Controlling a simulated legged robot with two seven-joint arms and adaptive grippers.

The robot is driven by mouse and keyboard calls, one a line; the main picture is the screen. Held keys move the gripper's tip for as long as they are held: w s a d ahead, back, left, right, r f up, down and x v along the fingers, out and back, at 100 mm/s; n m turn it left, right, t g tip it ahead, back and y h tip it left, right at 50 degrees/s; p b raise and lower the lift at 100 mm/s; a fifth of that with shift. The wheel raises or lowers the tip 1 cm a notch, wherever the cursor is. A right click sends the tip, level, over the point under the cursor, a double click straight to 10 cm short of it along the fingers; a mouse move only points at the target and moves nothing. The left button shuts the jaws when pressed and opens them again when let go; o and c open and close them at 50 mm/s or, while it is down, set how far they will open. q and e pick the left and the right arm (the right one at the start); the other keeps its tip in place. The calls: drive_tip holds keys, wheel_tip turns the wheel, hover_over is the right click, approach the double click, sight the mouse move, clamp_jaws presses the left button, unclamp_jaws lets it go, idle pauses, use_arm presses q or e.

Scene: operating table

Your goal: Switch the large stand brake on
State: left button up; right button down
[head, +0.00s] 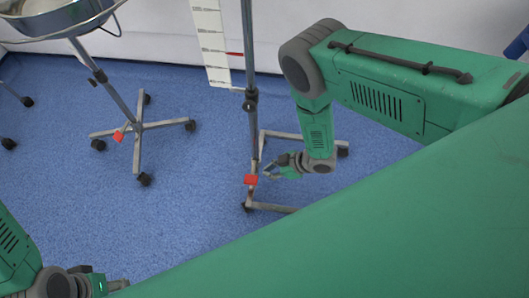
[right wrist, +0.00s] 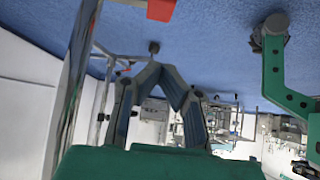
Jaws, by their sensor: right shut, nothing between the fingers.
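A tall stand with a grey pole (head: 252,110) and a wheeled base frame (head: 272,208) stands at the centre of the head view. Its red brake pedal (head: 250,179) sits low at the pole's foot. My right gripper (head: 268,172) is just right of the pedal, with a small apparent gap. In the right wrist view the right gripper (right wrist: 163,72) has its fingertips together, with nothing held. The red pedal (right wrist: 160,9) is at that view's top edge, and the pole (right wrist: 75,85) is left. My left gripper (head: 117,285) is at the lower left, its jaws unclear.
A second wheeled stand (head: 137,130) with a steel basin (head: 55,18) and its own red pedal (head: 118,136) stands at the left. A white strip panel (head: 211,45) hangs beside the tall pole. Blue floor (head: 190,200) between the stands is clear.

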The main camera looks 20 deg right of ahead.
drive_tip(key=b, duration=0.4)
hover_over(248, 181)
drive_tip(key=s+d, duration=0.1)
drive_tip(key=d, duration=0.1)
wheel_tip(248, 181, down, 6)
drive_tip(key=shift+s+r, duration=0.1)
drive_tip(key=f, duration=0.1)
drive_tip(key=f+b, duration=0.1)
drive_tip(key=shift+a+f, duration=0.2)
drive_tip(key=shift+f, duration=0.1)
drive_tip(key=shift+f+b, duration=0.4)
drive_tip(key=shift+f, duration=0.3)
